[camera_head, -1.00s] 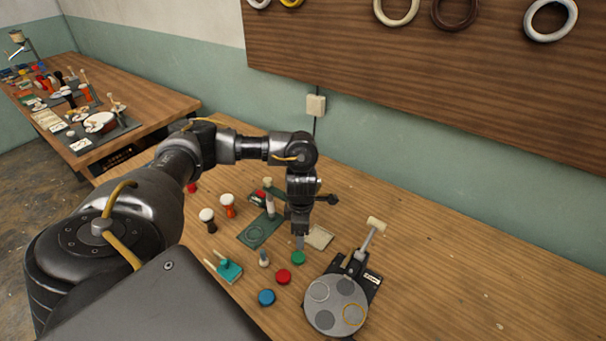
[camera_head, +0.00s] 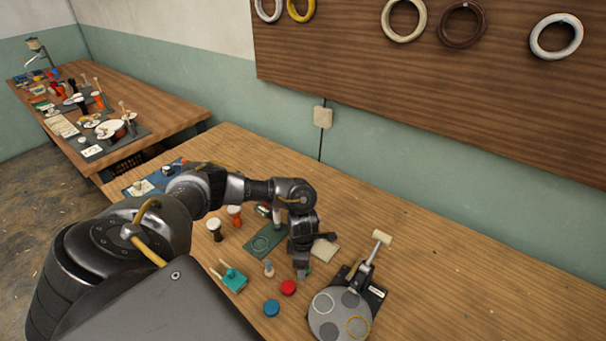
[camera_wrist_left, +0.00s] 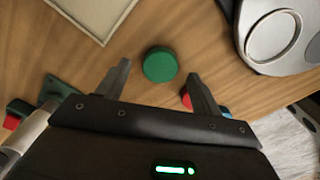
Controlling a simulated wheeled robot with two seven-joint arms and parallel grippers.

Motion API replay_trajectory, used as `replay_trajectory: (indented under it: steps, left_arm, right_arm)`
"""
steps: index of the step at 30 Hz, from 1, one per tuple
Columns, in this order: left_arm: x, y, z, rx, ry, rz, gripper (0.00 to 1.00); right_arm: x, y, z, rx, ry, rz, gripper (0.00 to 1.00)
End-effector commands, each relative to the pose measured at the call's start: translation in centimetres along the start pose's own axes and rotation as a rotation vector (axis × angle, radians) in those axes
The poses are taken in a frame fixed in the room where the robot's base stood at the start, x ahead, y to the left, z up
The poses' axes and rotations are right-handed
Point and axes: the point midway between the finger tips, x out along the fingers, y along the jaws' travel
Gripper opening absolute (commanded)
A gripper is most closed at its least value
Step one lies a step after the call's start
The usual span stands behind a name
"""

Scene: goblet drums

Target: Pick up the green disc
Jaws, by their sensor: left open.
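The green disc (camera_wrist_left: 160,64) lies on the wooden table in the left wrist view, ahead of and between my left fingertips. It is apart from both fingers. My left gripper (camera_wrist_left: 157,76) is open and empty. In the head view my left gripper (camera_head: 301,272) points down over the table and hides most of the disc. My right gripper is not in view.
A red disc (camera_head: 288,287) and a blue disc (camera_head: 271,308) lie close by. A grey round plate with circles (camera_head: 325,325) stands to the right. A beige square (camera_head: 324,249) lies behind. Small goblet drums (camera_head: 234,213) stand to the left. The table's right side is clear.

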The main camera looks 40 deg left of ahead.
Motion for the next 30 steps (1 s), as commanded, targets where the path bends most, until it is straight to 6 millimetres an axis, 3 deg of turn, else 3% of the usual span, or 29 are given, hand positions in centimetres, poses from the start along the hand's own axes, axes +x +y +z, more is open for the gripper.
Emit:
replay_trajectory:
  steps: [4,11,22,30]
  left_arm:
    - [1.26,-0.02,0.05,-0.001,0.000,0.000,0.66]
    - [1.43,0.03,0.05,0.001,-0.001,0.002,0.66]
    - [1.39,0.04,0.06,0.000,-0.001,0.002,0.19]
    - [1.31,0.06,0.09,0.000,-0.002,0.002,0.18]
  right_arm:
    - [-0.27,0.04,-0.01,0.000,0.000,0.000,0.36]
    - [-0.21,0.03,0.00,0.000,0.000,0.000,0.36]
    - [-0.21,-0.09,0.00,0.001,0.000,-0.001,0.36]
    - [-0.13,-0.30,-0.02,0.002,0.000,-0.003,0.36]
